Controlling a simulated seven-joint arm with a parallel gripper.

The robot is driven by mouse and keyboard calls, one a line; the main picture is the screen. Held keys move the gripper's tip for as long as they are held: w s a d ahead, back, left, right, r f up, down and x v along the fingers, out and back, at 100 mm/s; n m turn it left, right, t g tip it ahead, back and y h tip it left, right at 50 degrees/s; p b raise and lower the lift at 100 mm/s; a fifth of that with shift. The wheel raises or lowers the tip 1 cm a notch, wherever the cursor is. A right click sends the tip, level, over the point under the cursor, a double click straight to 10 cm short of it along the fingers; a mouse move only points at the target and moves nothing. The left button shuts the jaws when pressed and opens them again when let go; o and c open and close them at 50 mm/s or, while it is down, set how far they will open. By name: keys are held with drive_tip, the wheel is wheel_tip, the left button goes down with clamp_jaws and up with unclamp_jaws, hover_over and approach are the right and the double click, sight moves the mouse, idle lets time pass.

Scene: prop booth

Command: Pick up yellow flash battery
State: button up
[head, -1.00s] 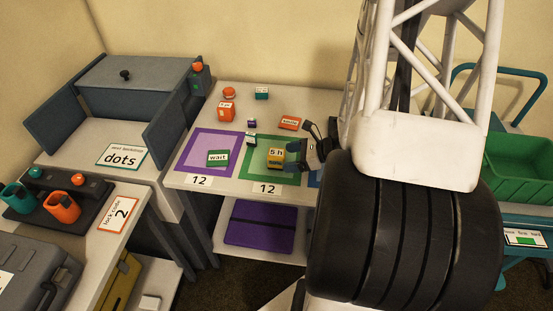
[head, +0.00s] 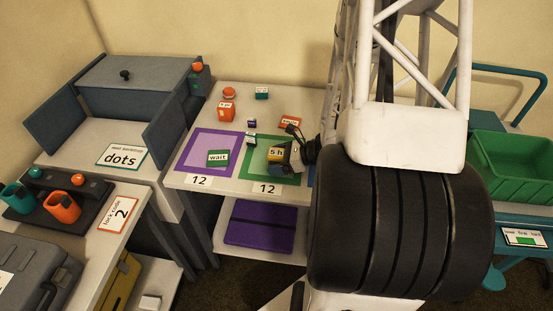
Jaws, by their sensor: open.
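The yellow flash battery (head: 275,155), a small block with a white label reading "5 h", sits inside the green-bordered square (head: 247,170) on the white table. My gripper (head: 283,155) is at the battery's right side, coming in from the right. Its jaws are open. The gripper hides the battery's right part, and I cannot tell whether the jaws touch it.
A green "wait" block (head: 217,158) lies in the purple-bordered square (head: 187,157) to the left. A small teal block (head: 251,139), a purple block (head: 252,122), an orange labelled block (head: 226,111) and an orange card (head: 290,122) are around it. The table front is clear.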

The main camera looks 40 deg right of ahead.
sight(275, 154)
idle(0.5)
drive_tip(key=c, duration=1.2)
drive_tip(key=shift+r, duration=0.15)
drive_tip(key=shift+r, duration=1.05)
drive_tip(key=shift+s+a+r, duration=0.15)
drive_tip(key=shift+s+r, duration=0.3)
drive_tip(key=shift+r, duration=0.2)
drive_tip(key=s+a+r, duration=0.1)
drive_tip(key=s+a, duration=0.5)
drive_tip(key=s, duration=0.7)
drive_tip(key=shift+s+a+r, duration=0.15)
drive_tip(key=shift+s+r, duration=0.05)
drive_tip(key=shift+s, duration=0.15)
